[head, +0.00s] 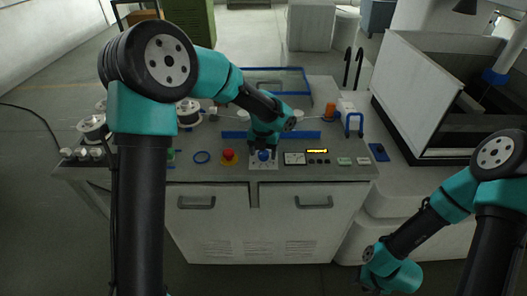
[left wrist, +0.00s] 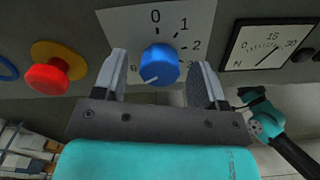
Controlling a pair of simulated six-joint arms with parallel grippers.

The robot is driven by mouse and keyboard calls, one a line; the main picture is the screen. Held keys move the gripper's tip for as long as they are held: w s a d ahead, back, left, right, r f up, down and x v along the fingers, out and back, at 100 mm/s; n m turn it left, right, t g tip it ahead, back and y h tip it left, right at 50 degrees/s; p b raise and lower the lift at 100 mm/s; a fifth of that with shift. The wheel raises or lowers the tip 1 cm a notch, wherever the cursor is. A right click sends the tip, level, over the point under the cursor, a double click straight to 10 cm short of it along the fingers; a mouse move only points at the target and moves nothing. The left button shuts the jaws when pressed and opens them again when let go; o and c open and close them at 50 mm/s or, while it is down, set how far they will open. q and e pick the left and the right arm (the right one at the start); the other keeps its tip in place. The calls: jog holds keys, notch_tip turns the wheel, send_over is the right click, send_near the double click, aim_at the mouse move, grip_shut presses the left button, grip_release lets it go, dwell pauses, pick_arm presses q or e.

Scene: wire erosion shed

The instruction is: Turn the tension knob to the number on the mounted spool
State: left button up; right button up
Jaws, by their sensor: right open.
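The blue tension knob (head: 264,155) sits on a white dial plate on the front of the console. In the left wrist view the knob (left wrist: 160,65) has a white mark toward the lower left, and the plate (left wrist: 118,22) shows 0, 1, 2 and 3. My left gripper (left wrist: 160,75) is open, with one finger on each side of the knob and gaps visible. A spool (head: 188,111) stands behind my left arm, and more spools (head: 93,127) are at the left end; no number is readable on them. My right gripper (head: 374,281) is low at the right, its fingers barely visible.
A red button (head: 229,156) on a yellow collar is left of the dial, and a gauge (head: 294,158) is right of it. A yellow display (head: 317,151) lies further right. A blue handle (head: 353,122) and a large open tank (head: 420,100) are at the right.

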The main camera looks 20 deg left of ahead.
aim_at(264, 153)
pick_arm(q)
notch_tip(264, 153, up, 18)
jog(key=shift+f, duration=0.25)
dwell(0.6)
jog(key=shift+f, duration=0.1)
